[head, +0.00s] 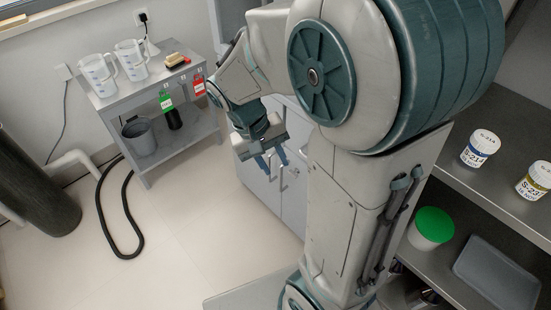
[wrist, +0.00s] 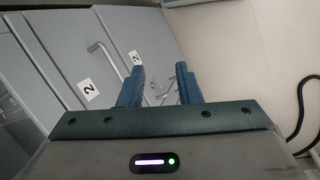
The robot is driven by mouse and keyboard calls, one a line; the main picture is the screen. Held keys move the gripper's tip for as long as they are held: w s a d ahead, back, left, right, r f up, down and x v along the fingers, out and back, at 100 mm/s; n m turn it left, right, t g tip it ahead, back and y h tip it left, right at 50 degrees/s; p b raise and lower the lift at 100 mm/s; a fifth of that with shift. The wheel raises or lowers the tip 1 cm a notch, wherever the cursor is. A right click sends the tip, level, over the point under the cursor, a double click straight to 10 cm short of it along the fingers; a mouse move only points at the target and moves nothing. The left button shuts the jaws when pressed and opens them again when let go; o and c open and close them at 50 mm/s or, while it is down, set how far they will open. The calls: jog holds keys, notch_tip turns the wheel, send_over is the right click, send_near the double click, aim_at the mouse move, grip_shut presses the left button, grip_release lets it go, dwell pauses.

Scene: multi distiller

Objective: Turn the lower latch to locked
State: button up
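My gripper (head: 268,163) is in front of the grey cabinet (head: 262,198) in the head view. In the wrist view my gripper (wrist: 160,82) has its two blue fingers apart, with a clear gap between them. A bent metal handle (wrist: 104,58) is on the cabinet front, left of the fingers in the wrist view.
Labels with a "2" (wrist: 90,88) mark the cabinet front. A metal cart (head: 150,110) with jugs and bottles stands at the left. A black hose (head: 125,215) lies on the floor. Shelves with jars (head: 480,148) are at the right.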

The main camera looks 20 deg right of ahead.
jog(key=w+a+f+h+b, duration=0.1)
jog(key=w+f+h+b, duration=0.45)
jog(key=f, duration=0.45)
jog(key=w+a+f+t+h+b, duration=0.1)
jog(key=w+f+h+b, duration=0.3)
jog(key=f+b, duration=0.4)
jog(key=w+f+h+b, duration=0.5)
jog(key=f, duration=0.6)
jog(key=d+b, duration=0.4)
jog(key=d, duration=0.9)
jog(key=shift+s+d+r, duration=0.15)
jog(key=shift+s+d, duration=0.05)
jog(key=shift+s, duration=0.25)
grip_shut()
